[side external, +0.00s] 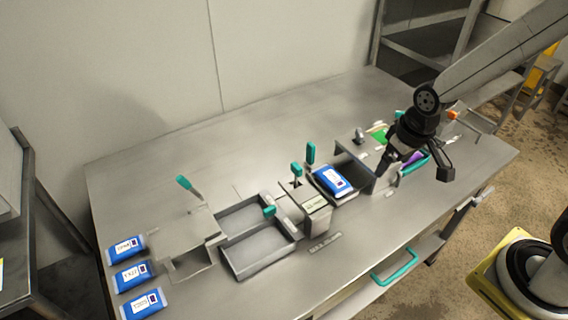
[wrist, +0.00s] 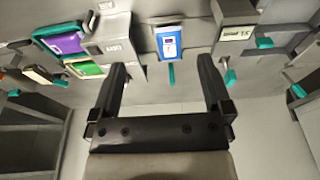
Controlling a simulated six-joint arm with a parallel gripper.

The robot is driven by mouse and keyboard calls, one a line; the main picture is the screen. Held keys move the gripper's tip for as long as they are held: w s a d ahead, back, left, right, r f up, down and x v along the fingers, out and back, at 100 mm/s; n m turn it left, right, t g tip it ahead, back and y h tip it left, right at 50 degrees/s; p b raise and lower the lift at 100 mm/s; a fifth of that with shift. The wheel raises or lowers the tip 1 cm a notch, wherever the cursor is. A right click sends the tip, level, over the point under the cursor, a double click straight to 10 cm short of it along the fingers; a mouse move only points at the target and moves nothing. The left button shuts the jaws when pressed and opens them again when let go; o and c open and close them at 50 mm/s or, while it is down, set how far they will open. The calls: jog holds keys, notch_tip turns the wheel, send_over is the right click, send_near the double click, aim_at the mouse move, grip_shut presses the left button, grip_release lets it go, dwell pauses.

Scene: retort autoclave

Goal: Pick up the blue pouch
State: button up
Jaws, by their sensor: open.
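A blue pouch (side external: 333,181) with a white label lies in a dark open holder near the middle of the table. The wrist view shows a blue pouch (wrist: 169,42) with a white label, ahead of and between my fingers. Three more blue pouches (side external: 126,249) (side external: 133,274) (side external: 142,304) lie in a column at the table's left end. My gripper (side external: 414,166) is open and empty, above the table to the right of the pouch in the holder. In the wrist view my gripper (wrist: 162,68) has its fingers spread wide, apart from the pouch.
Grey trays (side external: 262,252) and teal-handled levers (side external: 310,153) stand left of the holder. A purple item (wrist: 62,43) and a green item (wrist: 85,68) sit at left in the wrist view. The table's back is clear.

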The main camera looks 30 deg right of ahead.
jog(key=w+f+g, duration=0.1)
jog(key=w+f, duration=0.3)
jog(key=w, duration=0.5)
jog(key=g, duration=0.1)
send_over(334, 178)
notch_tip(334, 178, down, 6)
jog(key=shift+s, duration=0.1)
jog(key=shift+f, duration=0.2)
jog(key=shift+f, duration=0.1)
jog(key=shift+f, duration=1.2)
jog(key=shift+f, duration=2.6)
